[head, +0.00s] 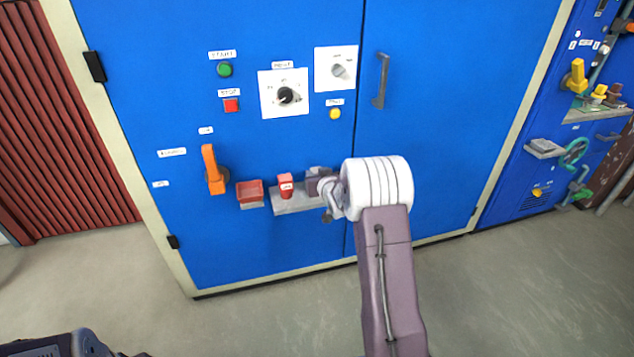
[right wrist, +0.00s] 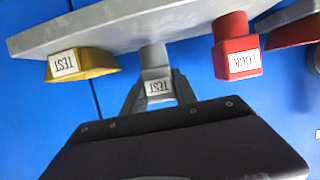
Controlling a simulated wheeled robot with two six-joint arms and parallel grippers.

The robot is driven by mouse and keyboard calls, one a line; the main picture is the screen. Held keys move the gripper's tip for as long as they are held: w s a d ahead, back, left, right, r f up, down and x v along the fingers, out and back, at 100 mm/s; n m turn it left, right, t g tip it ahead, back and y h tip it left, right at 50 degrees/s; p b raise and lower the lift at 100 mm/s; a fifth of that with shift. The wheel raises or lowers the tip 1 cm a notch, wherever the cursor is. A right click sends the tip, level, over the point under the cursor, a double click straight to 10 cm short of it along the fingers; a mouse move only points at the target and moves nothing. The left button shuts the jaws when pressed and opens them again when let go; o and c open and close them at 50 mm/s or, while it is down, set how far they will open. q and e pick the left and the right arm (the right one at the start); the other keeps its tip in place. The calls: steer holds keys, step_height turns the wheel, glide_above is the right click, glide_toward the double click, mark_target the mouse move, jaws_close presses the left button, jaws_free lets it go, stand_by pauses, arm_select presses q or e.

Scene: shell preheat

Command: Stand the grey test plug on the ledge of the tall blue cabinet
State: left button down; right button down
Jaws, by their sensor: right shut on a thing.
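The grey test plug (right wrist: 154,62) is between the fingers of my right gripper (right wrist: 156,93), which is shut on it. The plug is upright at the grey ledge (right wrist: 110,28), between a yellow plug and a red one; I cannot tell whether it touches the ledge. In the head view, the ledge (head: 296,204) is low on the tall blue cabinet (head: 180,80). My left gripper is not in view.
A red plug labelled LOCK (right wrist: 237,58) and a yellow plug labelled TEST (right wrist: 82,65) stand on the ledge either side. A cabinet handle (head: 381,80) is above my wrist.

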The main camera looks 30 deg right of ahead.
steer(key=shift+f, duration=0.75)
steer(key=shift+r, duration=0.2)
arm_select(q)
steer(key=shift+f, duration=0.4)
arm_select(e)
steer(key=shift+f, duration=0.1)
steer(key=c, duration=1)
jaws_free()
steer(key=shift+f, duration=0.1)
steer(key=shift+o, duration=0.2)
